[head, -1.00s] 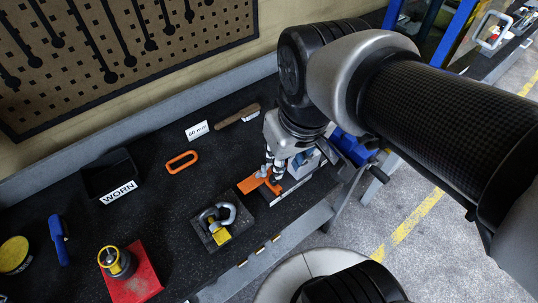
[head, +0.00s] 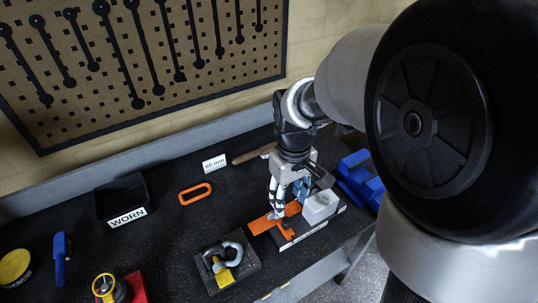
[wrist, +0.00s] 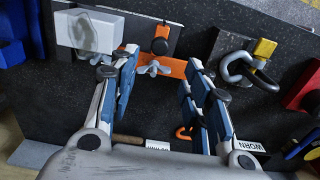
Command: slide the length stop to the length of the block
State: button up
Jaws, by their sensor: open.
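An orange length stop (head: 292,209) with a dark knob sits on a dark-bedded fixture with a pale strip along its front. It also shows in the wrist view (wrist: 163,32), beside an orange plate (wrist: 176,68) and a metal wing nut (wrist: 152,68). A light grey block (head: 320,207) stands at the right end of the fixture; in the wrist view the block (wrist: 88,30) is left of the stop, with a gap between them. My gripper (head: 284,208) is above the stop, fingers down. In the wrist view its open fingers (wrist: 162,64) lie either side of the stop; contact cannot be told.
A "60 mm" card (head: 213,164) and an orange ring (head: 195,194) lie behind. A shackle on a dark plate (head: 228,262) is close on the left. A black "WORN" bin (head: 122,203) is farther left. Blue parts (head: 360,178) stand right of the fixture.

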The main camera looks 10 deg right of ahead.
aim_at(287, 220)
notch_tip(287, 220, down, 10)
jog(key=b, duration=0.3)
jog(key=shift+f, duration=0.1)
grip_shut()
dwell(0.4)
